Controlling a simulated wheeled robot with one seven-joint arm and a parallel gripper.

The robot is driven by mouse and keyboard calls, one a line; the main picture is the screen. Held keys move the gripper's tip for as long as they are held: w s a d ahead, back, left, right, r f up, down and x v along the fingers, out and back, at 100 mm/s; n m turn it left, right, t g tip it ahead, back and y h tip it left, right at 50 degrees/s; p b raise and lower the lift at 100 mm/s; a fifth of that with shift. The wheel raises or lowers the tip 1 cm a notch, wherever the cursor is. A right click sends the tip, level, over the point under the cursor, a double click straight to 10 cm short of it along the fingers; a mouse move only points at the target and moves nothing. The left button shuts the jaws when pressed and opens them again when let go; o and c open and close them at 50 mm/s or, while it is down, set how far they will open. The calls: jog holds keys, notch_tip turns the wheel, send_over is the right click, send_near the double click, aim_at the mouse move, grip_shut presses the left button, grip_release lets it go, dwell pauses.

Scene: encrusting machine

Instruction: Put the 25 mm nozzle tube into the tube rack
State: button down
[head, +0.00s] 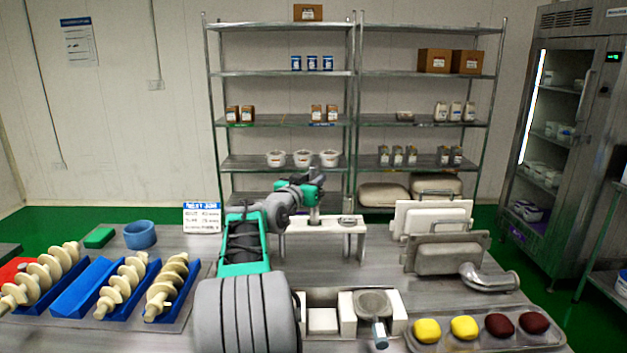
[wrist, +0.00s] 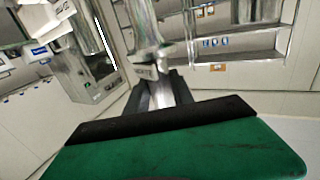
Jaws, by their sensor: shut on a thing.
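The nozzle tube is a shiny metal tube (wrist: 147,38) with a small marking near its lower end in the wrist view. My gripper (wrist: 163,88) is shut on it there. In the head view my gripper (head: 314,191) is over the left part of a white stand, which looks like the tube rack (head: 358,247). A short length of the metal tube (head: 314,214) shows below the jaws, at the level of the rack's top. I cannot tell whether its lower end is in a hole or just above it. Another metal ring or tube (head: 348,220) sits at the rack's right side.
Cream augers in blue trays (head: 75,290), a blue ring (head: 140,235) and a sign (head: 202,217) are at left. Shelves (head: 285,122) stand behind the table.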

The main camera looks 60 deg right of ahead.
jog(key=shift+f+b, duration=4.45)
jog(key=shift+f, duration=0.1)
jog(key=shift+r, duration=0.1)
jog(key=c, duration=0.8)
grip_release()
jog(key=shift+a, duration=0.1)
jog(key=shift+a+f, duration=0.2)
jog(key=a+b, duration=0.2)
jog(key=a, duration=0.1)
jog(key=a+b, duration=0.3)
jog(key=a, duration=0.1)
jog(key=shift+s+r, duration=0.15)
